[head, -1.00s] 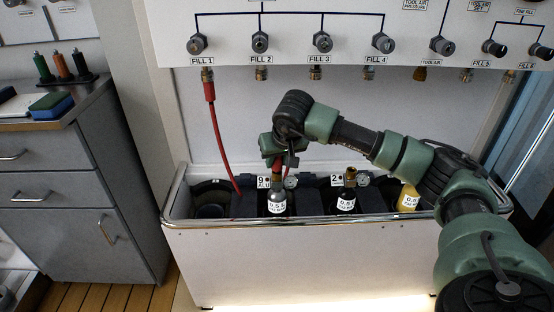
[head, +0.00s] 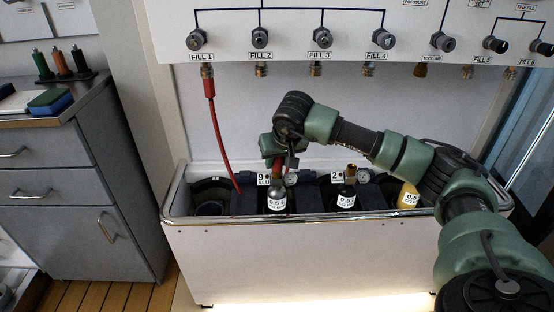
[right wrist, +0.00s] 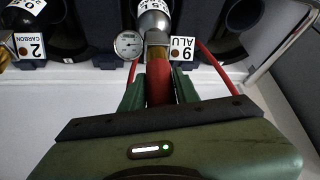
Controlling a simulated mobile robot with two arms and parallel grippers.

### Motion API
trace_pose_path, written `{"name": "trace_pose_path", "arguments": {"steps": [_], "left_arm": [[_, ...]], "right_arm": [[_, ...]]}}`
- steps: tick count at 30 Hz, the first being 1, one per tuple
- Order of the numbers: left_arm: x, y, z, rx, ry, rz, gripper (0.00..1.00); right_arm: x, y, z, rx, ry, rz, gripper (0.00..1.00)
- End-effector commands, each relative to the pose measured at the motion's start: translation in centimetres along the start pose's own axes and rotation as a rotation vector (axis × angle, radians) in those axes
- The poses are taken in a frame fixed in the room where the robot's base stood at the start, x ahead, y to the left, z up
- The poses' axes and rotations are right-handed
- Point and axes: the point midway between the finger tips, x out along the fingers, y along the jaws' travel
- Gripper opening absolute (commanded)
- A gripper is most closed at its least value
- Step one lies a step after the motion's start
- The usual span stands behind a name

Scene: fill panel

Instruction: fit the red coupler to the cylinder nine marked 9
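Cylinder nine (head: 276,194) stands upright in the white trough, with its tag marked 9 ALU (head: 263,179) beside its neck. Its silver shoulder (right wrist: 153,20) and the 9 ALU tag (right wrist: 182,49) also show in the right wrist view. My right gripper (head: 279,162) is over the cylinder's top, shut on the red coupler (right wrist: 158,80). My left gripper is out of view.
A red hose (head: 219,130) hangs from the FILL 1 port (head: 206,71) into the trough (head: 330,222). A cylinder tagged 2 (head: 346,193) and a yellow cylinder (head: 409,196) stand to the right. A gauge (right wrist: 128,45) sits close beside the valve.

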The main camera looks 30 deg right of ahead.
Motion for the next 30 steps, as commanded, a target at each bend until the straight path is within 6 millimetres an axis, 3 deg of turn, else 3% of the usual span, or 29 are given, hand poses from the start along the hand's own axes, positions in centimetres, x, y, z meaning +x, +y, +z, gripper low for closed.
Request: {"name": "trace_pose_path", "arguments": {"steps": [1,2,13,15,24,30], "left_arm": [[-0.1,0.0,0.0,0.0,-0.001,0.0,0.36],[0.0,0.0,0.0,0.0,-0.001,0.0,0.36],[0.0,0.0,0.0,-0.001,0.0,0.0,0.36],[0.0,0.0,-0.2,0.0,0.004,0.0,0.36],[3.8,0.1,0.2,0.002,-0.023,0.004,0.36],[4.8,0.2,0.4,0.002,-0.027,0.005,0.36]], "right_arm": [[0.0,0.0,0.0,0.0,0.0,0.0,0.47],[0.0,0.0,0.0,0.0,0.0,0.0,0.53],[-0.4,0.0,-0.1,0.0,0.001,-0.001,0.53],[-1.2,0.0,-0.2,0.0,0.003,-0.001,0.53],[-6.2,0.0,-0.2,0.001,0.003,0.0,0.53],[-7.8,0.0,0.0,0.0,0.001,0.0,0.53]]}}
